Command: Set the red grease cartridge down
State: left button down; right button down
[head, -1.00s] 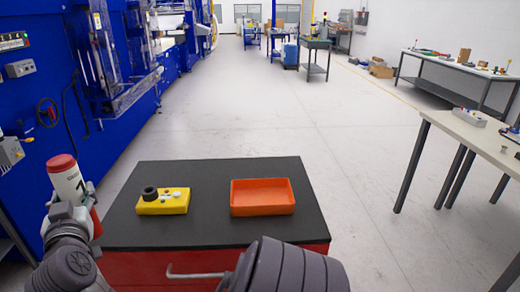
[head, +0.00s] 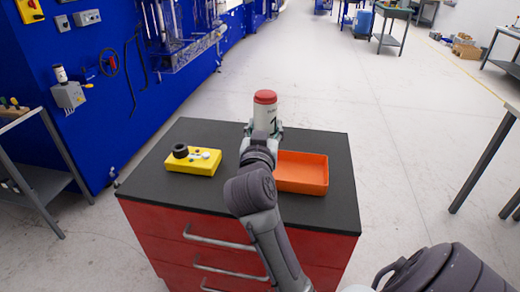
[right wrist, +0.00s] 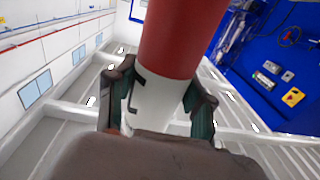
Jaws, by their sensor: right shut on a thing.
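The red grease cartridge (head: 266,108), a white cylinder with a red cap, is upright in my right gripper (head: 264,130). In the head view it appears at the far edge of the black cabinet top (head: 222,133), between the yellow box and the orange tray. The gripper and wrist hide its lower end, so I cannot tell whether it touches the top. In the right wrist view the red and white cartridge (right wrist: 182,40) sits between both fingers of the gripper (right wrist: 160,100). My left gripper is not in view.
A yellow control box (head: 194,161) with a black knob is on the left of the cabinet top. An orange tray (head: 302,172), empty where visible, is on the right, partly behind my arm. Bare black surface shows around them. Blue machinery (head: 110,110) stands to the left.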

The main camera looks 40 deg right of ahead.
jog(key=w+f+b, duration=0.2)
jog(key=w+f, duration=0.8)
jog(key=shift+w+a+b, duration=0.3)
jog(key=shift+w+a, duration=0.05)
jog(key=shift+f, duration=0.2)
jog(key=shift+c, duration=2.1)
grip_release()
jog(key=shift+f, duration=0.1)
